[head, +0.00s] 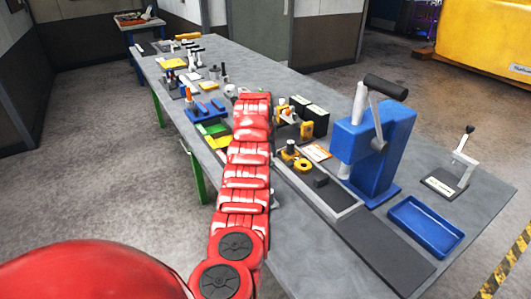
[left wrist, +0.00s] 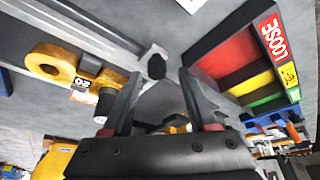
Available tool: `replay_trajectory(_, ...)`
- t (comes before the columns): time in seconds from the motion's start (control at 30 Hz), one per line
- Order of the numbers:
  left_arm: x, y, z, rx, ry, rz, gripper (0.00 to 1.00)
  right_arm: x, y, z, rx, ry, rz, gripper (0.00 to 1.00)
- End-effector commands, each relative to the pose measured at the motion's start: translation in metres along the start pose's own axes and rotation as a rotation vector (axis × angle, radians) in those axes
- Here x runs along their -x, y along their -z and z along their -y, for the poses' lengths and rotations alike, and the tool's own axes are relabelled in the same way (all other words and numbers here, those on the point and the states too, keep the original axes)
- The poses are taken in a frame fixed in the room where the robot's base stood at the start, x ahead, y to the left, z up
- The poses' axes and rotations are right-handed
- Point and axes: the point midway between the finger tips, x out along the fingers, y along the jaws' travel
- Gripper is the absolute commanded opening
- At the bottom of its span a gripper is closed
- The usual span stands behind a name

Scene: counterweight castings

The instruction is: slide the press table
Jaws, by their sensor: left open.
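The blue press (head: 370,140) stands on the bench with its dark-gripped lever on top. At its foot a long slide with pale metal edges (head: 347,212) runs along the bench; I take this for the press table. In the left wrist view a pale rail (left wrist: 88,33) ends near a small black knob (left wrist: 156,67) on a light metal piece. My left gripper (left wrist: 158,88) is open, its two fingers apart on either side of the knob's near side; I cannot tell whether they touch it. In the head view my red arm hides this gripper. My right gripper is not in view.
A blue tray (head: 425,226) and a small toggle clamp (head: 455,165) are at the right. A red, yellow and green sorting tray (left wrist: 240,62) lies right of my gripper.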

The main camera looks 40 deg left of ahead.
Motion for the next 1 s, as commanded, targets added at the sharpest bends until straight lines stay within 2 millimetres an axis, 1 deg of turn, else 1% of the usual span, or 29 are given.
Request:
replay_trajectory(0.07,0.008,0.0,0.0,-0.001,0.001,-0.004,0.59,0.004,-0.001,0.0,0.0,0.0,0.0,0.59)
replay_trajectory(0.17,0.028,0.001,0.0,-0.002,0.002,-0.009,0.59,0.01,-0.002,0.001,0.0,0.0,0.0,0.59)
replay_trajectory(0.33,0.074,0.0,0.0,0.0,0.001,-0.007,0.59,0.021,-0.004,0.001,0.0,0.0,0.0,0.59)
replay_trajectory(0.47,0.112,0.0,0.0,0.002,-0.001,-0.009,0.59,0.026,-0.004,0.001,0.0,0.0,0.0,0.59)
replay_trajectory(0.5,0.12,0.001,-0.004,-0.004,-0.002,-0.004,0.59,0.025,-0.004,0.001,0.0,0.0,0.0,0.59)
replay_trajectory(0.6,0.136,0.001,-0.002,0.001,-0.002,-0.005,0.59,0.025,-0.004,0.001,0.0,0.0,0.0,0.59)
replay_trajectory(0.73,0.153,0.001,-0.001,0.001,-0.002,-0.004,0.59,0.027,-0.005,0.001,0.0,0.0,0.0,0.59)
replay_trajectory(0.9,0.163,-0.001,0.0,0.0,0.0,0.0,0.59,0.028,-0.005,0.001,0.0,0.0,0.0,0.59)
replay_trajectory(1.0,0.165,-0.001,0.001,0.001,0.0,0.0,0.59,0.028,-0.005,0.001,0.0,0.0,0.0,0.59)
